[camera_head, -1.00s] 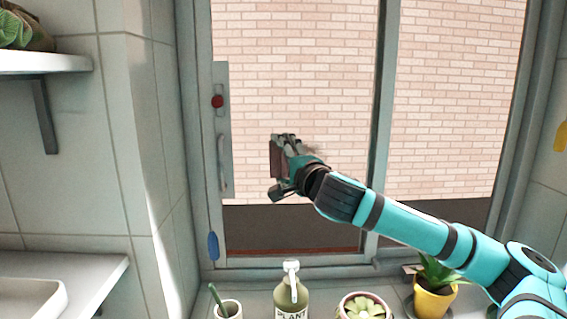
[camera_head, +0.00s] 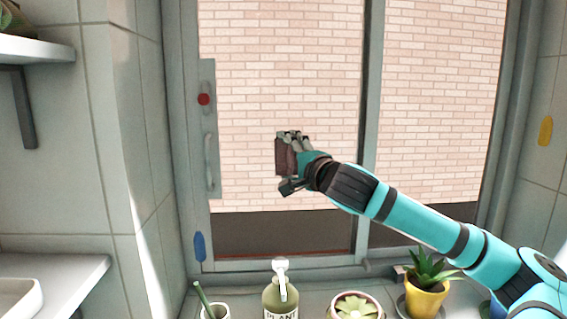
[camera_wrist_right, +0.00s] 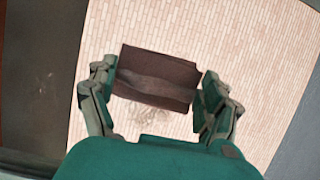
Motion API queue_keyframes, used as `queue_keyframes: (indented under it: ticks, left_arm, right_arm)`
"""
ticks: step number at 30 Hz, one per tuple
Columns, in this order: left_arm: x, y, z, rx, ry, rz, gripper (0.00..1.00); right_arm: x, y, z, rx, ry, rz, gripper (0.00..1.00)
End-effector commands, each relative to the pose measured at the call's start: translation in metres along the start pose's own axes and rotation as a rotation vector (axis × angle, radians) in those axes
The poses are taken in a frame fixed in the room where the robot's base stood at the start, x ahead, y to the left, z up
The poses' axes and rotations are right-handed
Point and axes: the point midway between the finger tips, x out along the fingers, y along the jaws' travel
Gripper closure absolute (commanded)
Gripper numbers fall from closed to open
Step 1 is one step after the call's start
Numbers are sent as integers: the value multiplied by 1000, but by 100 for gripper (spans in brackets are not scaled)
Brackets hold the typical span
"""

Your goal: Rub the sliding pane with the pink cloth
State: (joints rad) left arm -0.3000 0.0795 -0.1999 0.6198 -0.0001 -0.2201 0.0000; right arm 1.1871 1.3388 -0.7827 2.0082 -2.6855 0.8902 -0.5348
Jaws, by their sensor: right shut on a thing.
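The sliding pane (camera_head: 250,90) is the left glass panel of the window, with a brick wall behind it. My right gripper (camera_head: 287,155) is in front of the middle of this pane. It is shut on a dark brownish-pink cloth (camera_head: 284,157), held upright between the fingers. In the right wrist view the cloth (camera_wrist_right: 157,77) spans between both fingers of the gripper (camera_wrist_right: 155,92), facing the pane. A brownish smudge (camera_wrist_right: 152,115) shows just below the cloth there. I cannot tell whether the cloth touches the glass. My left gripper is not in view.
The pane frame has a handle (camera_head: 209,162) and a red button (camera_head: 204,99). A shelf (camera_head: 35,48) juts out at left.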

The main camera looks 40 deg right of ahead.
Motion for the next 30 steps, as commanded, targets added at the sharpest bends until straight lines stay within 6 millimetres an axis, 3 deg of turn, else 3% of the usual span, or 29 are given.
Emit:
queue_keyframes:
  ticks: [9, 30]
  left_arm:
    - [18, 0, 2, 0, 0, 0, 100]
    - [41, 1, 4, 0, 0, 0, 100]
  right_arm:
    - [-8, 2, -28, 1, 5, 0, 43]
    - [-26, 2, -69, 0, 8, 1, 43]
